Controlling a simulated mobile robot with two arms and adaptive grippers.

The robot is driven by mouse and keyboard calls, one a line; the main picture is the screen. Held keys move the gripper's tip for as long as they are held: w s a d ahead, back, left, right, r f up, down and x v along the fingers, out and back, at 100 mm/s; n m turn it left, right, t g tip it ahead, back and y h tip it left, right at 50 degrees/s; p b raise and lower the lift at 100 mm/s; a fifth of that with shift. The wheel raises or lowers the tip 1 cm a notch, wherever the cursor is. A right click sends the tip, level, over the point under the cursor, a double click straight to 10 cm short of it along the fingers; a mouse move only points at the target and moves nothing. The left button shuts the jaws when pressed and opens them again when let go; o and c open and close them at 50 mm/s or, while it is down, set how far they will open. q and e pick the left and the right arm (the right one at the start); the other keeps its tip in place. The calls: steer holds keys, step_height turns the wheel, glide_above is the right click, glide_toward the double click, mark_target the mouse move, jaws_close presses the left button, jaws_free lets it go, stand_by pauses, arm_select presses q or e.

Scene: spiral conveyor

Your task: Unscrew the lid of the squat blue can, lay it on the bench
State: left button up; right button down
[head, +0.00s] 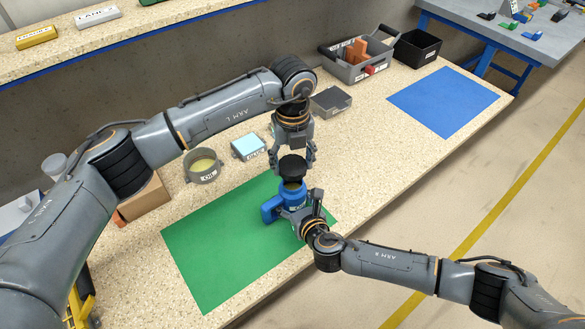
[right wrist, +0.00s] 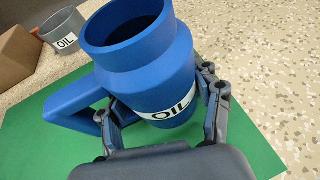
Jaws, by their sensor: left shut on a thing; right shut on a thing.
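The squat blue can (head: 290,193) stands at the right edge of the green mat, its handle to the left. The right wrist view shows the blue can (right wrist: 150,62) with its mouth open and an OIL label on its body. My right gripper (head: 300,214) is shut around the can's body; its fingers (right wrist: 163,108) sit on either side in the right wrist view. My left gripper (head: 292,160), pointing down, is shut on the dark lid (head: 292,168). The lid is off the can, just above its mouth.
The green mat (head: 215,255) is largely bare. A grey OIL pot (head: 201,170), a light-blue box (head: 248,147) and a grey box (head: 331,101) stand behind it. A blue mat (head: 443,102) lies empty at right, near a grey parts bin (head: 352,70) and black bin (head: 416,48).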

steer(key=shift+c, duration=1)
jaws_free()
